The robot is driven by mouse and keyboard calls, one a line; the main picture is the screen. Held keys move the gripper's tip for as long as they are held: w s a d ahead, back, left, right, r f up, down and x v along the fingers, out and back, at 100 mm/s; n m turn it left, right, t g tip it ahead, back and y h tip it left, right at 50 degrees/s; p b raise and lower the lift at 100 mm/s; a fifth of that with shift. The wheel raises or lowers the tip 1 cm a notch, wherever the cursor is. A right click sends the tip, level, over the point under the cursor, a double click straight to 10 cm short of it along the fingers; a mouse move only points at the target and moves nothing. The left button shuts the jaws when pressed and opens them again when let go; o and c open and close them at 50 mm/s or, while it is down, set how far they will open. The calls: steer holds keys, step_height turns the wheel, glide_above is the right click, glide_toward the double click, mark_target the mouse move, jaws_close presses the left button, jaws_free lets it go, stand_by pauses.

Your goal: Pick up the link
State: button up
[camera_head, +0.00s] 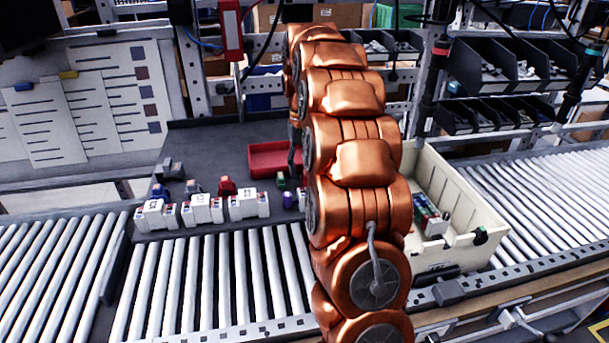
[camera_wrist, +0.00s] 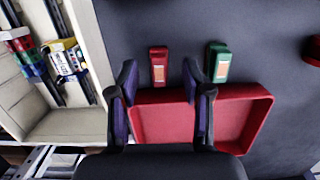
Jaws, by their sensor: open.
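No part is marked as the link, and I cannot tell for sure which one it is. In the wrist view a small red part (camera_wrist: 158,66) with a pale label lies on the dark table, between the fingertips of my gripper (camera_wrist: 158,76). The gripper is open, with a finger on each side of the red part and no visible grip on it. A similar green part (camera_wrist: 218,63) lies just right of the right finger; it also shows in the head view (camera_head: 281,181). My arm hides most of the gripper in the head view.
A red tray (camera_wrist: 258,106) lies directly below the parts in the wrist view, partly behind the fingers. A cream crate (camera_head: 468,249) holding parts stands right of my arm. Several white parts (camera_head: 202,210) line the table's front edge by the rollers.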

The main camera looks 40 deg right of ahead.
steer(key=shift+s+f, duration=0.15)
steer(key=shift+f, duration=0.65)
jaws_close()
